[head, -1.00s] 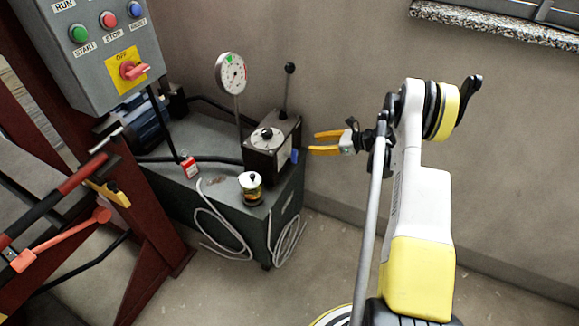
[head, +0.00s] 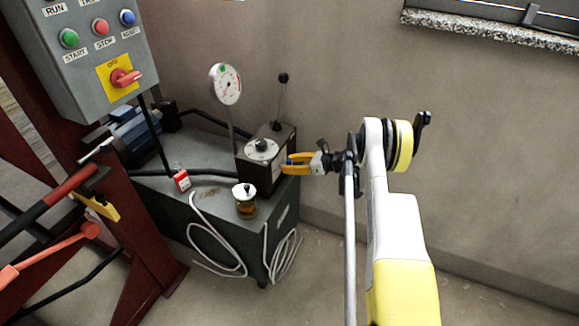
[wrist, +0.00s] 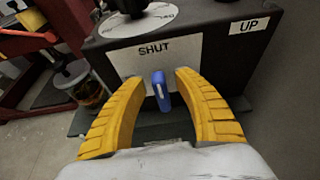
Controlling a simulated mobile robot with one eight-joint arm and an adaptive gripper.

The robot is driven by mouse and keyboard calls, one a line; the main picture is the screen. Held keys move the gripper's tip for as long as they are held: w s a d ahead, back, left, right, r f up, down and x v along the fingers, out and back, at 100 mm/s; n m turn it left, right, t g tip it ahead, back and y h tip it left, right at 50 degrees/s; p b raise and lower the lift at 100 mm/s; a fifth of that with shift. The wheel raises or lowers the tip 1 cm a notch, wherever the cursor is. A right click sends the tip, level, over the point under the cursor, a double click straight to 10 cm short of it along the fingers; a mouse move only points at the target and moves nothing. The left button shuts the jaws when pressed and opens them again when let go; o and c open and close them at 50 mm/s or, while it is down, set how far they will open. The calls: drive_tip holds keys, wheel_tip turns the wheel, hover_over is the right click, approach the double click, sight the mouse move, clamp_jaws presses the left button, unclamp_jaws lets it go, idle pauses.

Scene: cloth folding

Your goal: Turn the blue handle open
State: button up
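The blue handle (wrist: 160,92) sits on the face of a dark valve box, just under the word SHUT in the wrist view. It hangs roughly vertical there. In the head view a small part of the blue handle (head: 290,160) shows beside my gripper. My gripper (wrist: 148,75) has two yellow fingers, spread apart, one on each side of the handle, with visible gaps between. My gripper in the head view (head: 286,163) reaches the right side of the box. The dark box (head: 247,176) stands on a grey-green cabinet.
A round gauge (head: 227,84) and an upright black-knobbed lever (head: 282,97) stand near the box. A control panel (head: 92,50) hangs at left. Floor to the right is clear.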

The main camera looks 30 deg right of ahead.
clamp_jaws()
